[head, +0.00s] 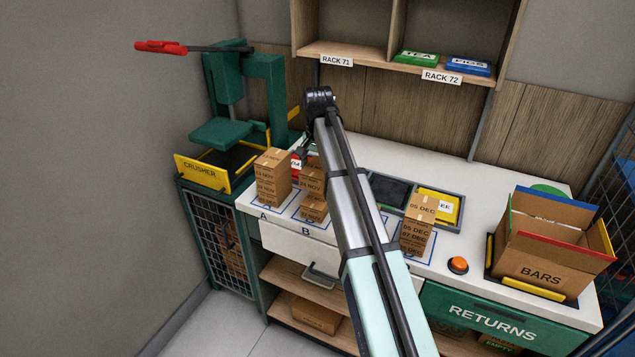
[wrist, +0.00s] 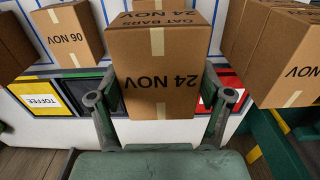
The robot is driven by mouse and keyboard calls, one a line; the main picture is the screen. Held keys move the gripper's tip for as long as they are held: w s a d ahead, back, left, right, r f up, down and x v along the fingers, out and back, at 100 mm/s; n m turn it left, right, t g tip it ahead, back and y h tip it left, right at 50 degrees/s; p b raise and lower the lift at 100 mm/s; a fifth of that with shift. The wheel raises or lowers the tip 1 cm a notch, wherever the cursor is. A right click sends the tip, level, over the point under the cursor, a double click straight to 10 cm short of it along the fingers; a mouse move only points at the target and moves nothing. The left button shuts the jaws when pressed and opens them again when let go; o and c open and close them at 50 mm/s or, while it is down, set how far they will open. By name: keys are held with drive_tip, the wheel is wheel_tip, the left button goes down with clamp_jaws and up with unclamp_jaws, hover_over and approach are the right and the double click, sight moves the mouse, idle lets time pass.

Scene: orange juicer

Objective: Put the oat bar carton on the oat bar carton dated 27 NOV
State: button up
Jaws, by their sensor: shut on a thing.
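My gripper (wrist: 160,98) is shut on a brown oat bar carton (wrist: 155,65), with one finger on each side. The carton's label reads 24 NOV in the wrist view. In the head view this carton (head: 312,183) is at position B, partly behind my arm. A lower carton (head: 313,208) shows just under it, with a NOV date too small to read surely. I cannot tell whether the two touch. A taller stack of NOV cartons (head: 272,177) stands to the left at A. I cannot clearly read 27 NOV on any carton.
A stack of DEC cartons (head: 419,225) stands right of my arm, near a yellow tray (head: 438,204) and an orange button (head: 457,265). The open BARS box (head: 545,245) is at the right. The green crusher (head: 222,135) stands left. The rack shelf (head: 400,68) is above.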

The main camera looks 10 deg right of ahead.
sight(318, 167)
drive_tip(key=shift+f+p, duration=0.65)
drive_tip(key=shift+f, duration=2.55)
drive_tip(key=shift+f, duration=0.15)
drive_tip(key=o, duration=1.2)
drive_tip(key=shift+o, duration=0.2)
wheel_tip(318, 167, up, 12)
drive_tip(key=b, duration=0.3)
